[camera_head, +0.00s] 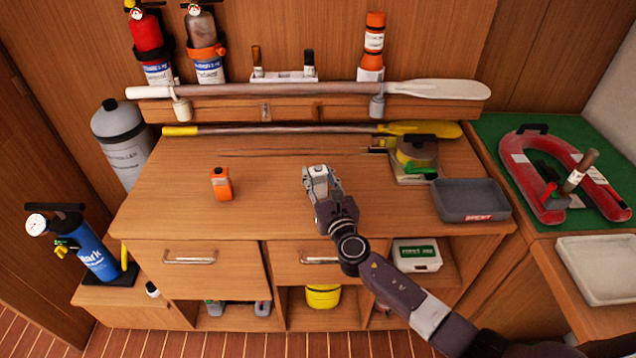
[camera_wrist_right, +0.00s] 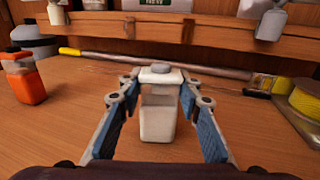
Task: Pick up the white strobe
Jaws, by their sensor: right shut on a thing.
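The white strobe (camera_wrist_right: 158,115) is a small white block with a clear upper part and a grey cap, standing upright on the wooden bench top in the right wrist view. It also shows in the head view (camera_head: 318,172), partly covered by my gripper. My right gripper (camera_head: 322,183) is around it, one blue-padded finger on each side; the fingers also show in the right wrist view (camera_wrist_right: 160,122). The gripper is shut on the strobe, which appears to be at bench level; I cannot tell if it is lifted. My left gripper is not in view.
An orange strobe-like unit (camera_head: 221,184) stands to the left on the bench. A grey tray (camera_head: 472,217) and a yellow reel (camera_head: 417,152) are at the right. A yellow-ended paddle (camera_head: 300,130) lies along the back. The bench between is clear.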

